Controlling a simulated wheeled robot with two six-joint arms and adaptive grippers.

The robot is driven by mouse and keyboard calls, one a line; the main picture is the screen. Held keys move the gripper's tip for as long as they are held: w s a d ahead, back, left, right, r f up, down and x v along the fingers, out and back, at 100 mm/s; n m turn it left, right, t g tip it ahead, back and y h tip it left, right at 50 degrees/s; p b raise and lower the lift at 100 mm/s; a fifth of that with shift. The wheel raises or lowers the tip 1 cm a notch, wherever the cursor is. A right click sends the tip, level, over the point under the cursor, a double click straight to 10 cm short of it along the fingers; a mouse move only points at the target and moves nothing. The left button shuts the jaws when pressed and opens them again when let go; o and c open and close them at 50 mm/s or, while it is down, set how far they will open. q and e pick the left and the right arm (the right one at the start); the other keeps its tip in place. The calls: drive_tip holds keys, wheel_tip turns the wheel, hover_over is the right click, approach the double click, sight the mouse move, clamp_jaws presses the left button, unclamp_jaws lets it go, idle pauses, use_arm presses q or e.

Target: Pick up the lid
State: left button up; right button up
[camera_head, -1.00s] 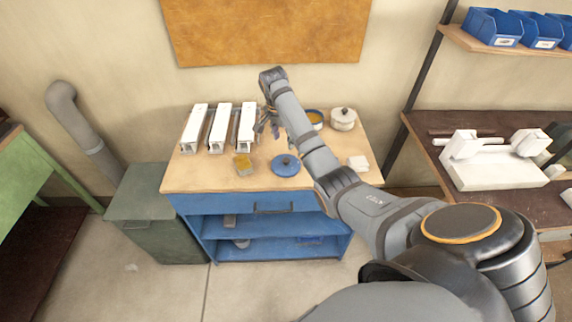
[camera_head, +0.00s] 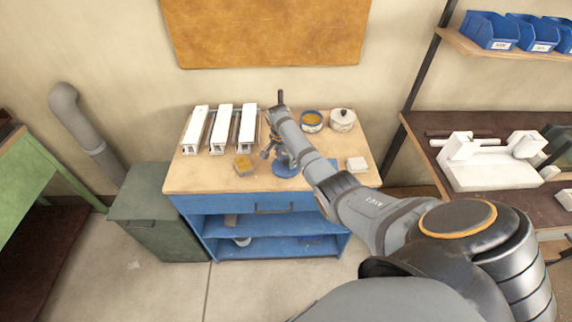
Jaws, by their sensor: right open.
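The blue round lid (camera_head: 285,169) lies on the wooden top of the workbench, near its front edge. My right gripper (camera_head: 272,157) is open, pointing down just above and behind the lid. Its fingers and wrist hide part of the lid, including its knob. I cannot tell whether they touch it. An open blue pot (camera_head: 312,121) with a yellowish inside stands behind and to the right. My left gripper is not in view.
A white lidded pot (camera_head: 342,120) stands beside the blue pot. Several white profiles (camera_head: 221,128) stand at the back left. A small yellow-filled container (camera_head: 243,165) is left of the lid, and a white block (camera_head: 357,164) is at the right.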

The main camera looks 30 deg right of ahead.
clamp_jaws()
idle(0.3)
drive_tip(key=shift+r, duration=0.2)
